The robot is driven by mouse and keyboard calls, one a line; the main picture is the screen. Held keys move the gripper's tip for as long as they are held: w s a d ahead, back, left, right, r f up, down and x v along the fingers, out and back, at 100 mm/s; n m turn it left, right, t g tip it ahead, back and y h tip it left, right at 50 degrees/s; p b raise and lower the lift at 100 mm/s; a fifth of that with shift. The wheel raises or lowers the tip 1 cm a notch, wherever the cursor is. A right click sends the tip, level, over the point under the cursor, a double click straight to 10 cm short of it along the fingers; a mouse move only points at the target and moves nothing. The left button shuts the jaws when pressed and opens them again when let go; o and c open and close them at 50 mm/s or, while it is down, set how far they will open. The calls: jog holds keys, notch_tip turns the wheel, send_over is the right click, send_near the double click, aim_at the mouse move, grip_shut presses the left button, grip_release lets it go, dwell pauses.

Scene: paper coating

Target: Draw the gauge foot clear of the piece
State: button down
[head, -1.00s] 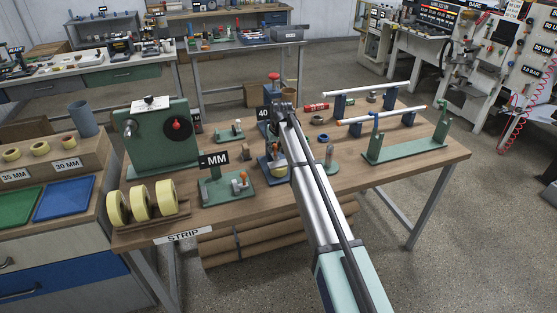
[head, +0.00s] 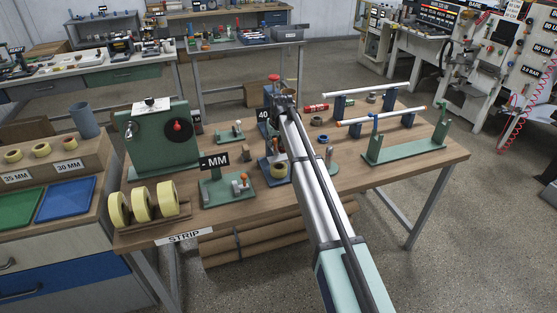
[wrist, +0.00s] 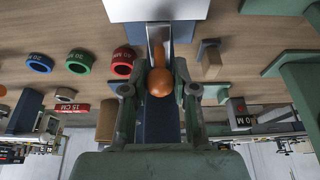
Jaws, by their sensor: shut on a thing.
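In the wrist view, my gripper (wrist: 160,92) has a finger on each side of a round orange knob (wrist: 160,82) and is shut on it. A brownish stem (wrist: 158,50) runs from the knob toward a blue part (wrist: 183,30), apparently of the gauge. In the head view, my gripper hangs by the blue stand (head: 263,130) with the "40" sign, mostly hidden by my arm.
A green fixture (head: 215,190) with the "MM" sign stands to the left. Red, green and blue rings (wrist: 78,61) lie nearby.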

jog(key=shift+r+p, duration=0.8)
jog(key=shift+r, duration=1.35)
jog(key=c, duration=0.9)
grip_release()
jog(key=shift+f, duration=0.1)
